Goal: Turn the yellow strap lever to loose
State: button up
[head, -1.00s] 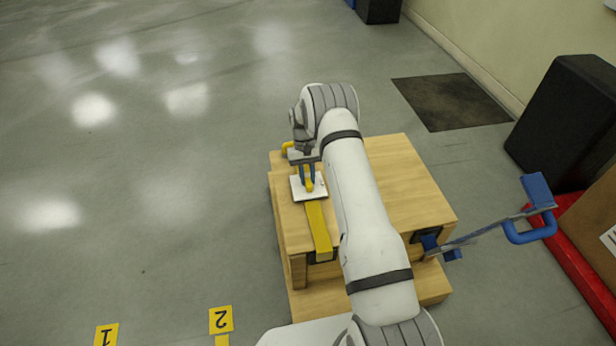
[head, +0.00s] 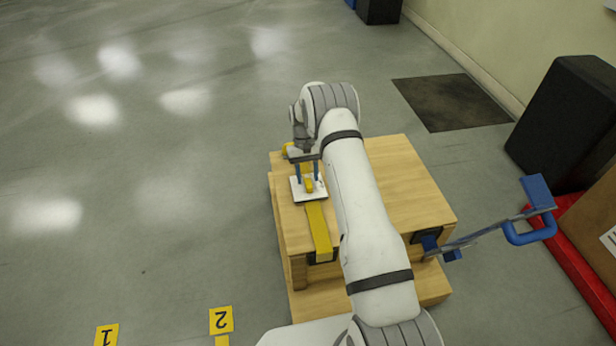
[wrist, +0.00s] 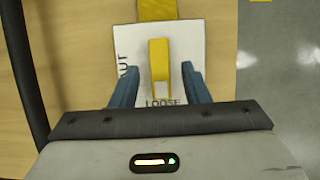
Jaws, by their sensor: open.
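The yellow strap lever (wrist: 159,62) sits on a white plate (wrist: 183,42) marked LOOSE at the bottom and TAUT, partly hidden, at the left. In the wrist view the lever lies straight up and down, its lower end toward the word LOOSE. The lever also shows in the head view (head: 309,186), on the plate (head: 298,194) at the left of the wooden box. My gripper (wrist: 160,85) is open, its blue fingers apart on either side of the lever's lower end with clear gaps. In the head view my gripper (head: 308,178) is over the plate.
A yellow strap (head: 319,228) runs from the plate over the front edge of the wooden box (head: 400,170). A blue-handled bar (head: 490,230) sticks out at the box's right. A black case (head: 565,120) stands farther right. The floor at left is open.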

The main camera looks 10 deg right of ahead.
jog(key=p+v, duration=0.1)
jog(key=v, duration=0.5)
jog(key=shift+r, duration=0.35)
jog(key=shift+w, duration=0.15)
jog(key=s+r+t+p, duration=0.1)
jog(key=s+r+p, duration=0.3)
jog(key=r, duration=0.8)
jog(key=s+r+t+p, duration=0.1)
jog(key=s+r+p, duration=0.25)
jog(key=r, duration=0.75)
jog(key=s+r+t+p, duration=0.1)
jog(key=s+r+p, duration=0.3)
jog(key=r, duration=0.8)
jog(key=s+r+t+p, duration=0.2)
jog(key=s+r+p, duration=0.2)
jog(key=s, duration=0.9)
jog(key=s+r+t+p, duration=0.2)
jog(key=s+r+p, duration=0.3)
jog(key=s+r, duration=0.6)
jog(key=s, duration=0.3)
jog(key=shift+p, duration=0.3)
jog(key=shift+c, duration=0.6)
